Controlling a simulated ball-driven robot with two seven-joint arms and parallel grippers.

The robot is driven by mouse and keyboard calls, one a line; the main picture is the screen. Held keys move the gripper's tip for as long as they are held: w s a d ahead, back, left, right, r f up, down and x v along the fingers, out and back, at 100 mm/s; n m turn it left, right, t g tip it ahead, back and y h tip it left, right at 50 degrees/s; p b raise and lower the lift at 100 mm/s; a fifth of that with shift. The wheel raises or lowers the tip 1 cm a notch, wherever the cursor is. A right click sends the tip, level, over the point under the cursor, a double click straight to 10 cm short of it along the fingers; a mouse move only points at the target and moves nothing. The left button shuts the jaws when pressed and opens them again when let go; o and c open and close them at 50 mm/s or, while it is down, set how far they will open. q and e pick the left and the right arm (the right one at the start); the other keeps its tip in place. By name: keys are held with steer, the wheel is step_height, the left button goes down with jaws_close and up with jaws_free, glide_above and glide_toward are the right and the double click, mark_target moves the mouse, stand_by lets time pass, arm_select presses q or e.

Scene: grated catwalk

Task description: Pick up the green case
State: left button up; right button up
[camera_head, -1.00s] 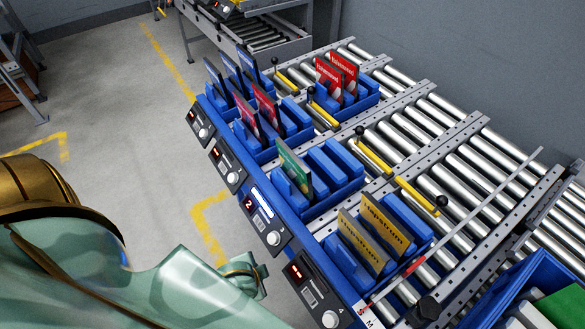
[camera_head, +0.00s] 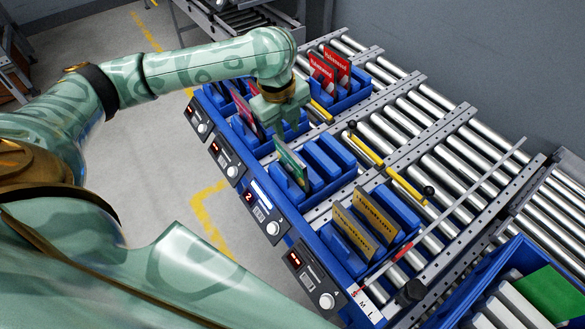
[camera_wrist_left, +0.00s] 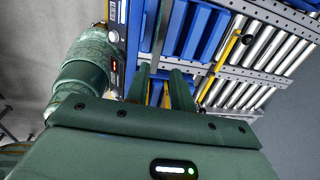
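The green case (camera_head: 291,168) stands upright, a little tilted, in a slot at the near-left end of a blue slotted rack (camera_head: 335,182). My left gripper (camera_head: 284,122) points down in the head view, above and beyond the green case, near the rack with red cases. It looks apart from the green case. The left wrist view shows its two dark green fingers (camera_wrist_left: 160,85) spread with a gap between them, and nothing is clearly gripped. A thin dark edge ahead of the fingers there may be the green case; I cannot tell. My right gripper is out of view.
Yellow cases (camera_head: 355,233) stand in the nearest rack, and red cases (camera_head: 329,72) in a far one. Control boxes (camera_head: 261,211) line the left edge. Metal rollers (camera_head: 433,163) lie right of the racks. A blue crate (camera_head: 455,310) with a green item stands lower right.

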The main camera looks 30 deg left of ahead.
mark_target(288, 151)
arm_select(q)
steer(key=f+b, duration=0.1)
steer(key=f, duration=0.2)
steer(key=w+f+b, duration=0.1)
steer(key=f, duration=0.2)
steer(key=a+f+b, duration=0.1)
steer(key=f+b, duration=0.1)
steer(key=f, duration=0.2)
steer(key=shift+w, duration=0.2)
steer(key=f+b, duration=0.1)
steer(key=f, duration=0.1)
steer(key=w+f+b, duration=0.1)
steer(key=f, duration=0.2)
steer(key=shift+d, duration=0.2)
steer(key=shift+r, duration=0.1)
jaws_close()
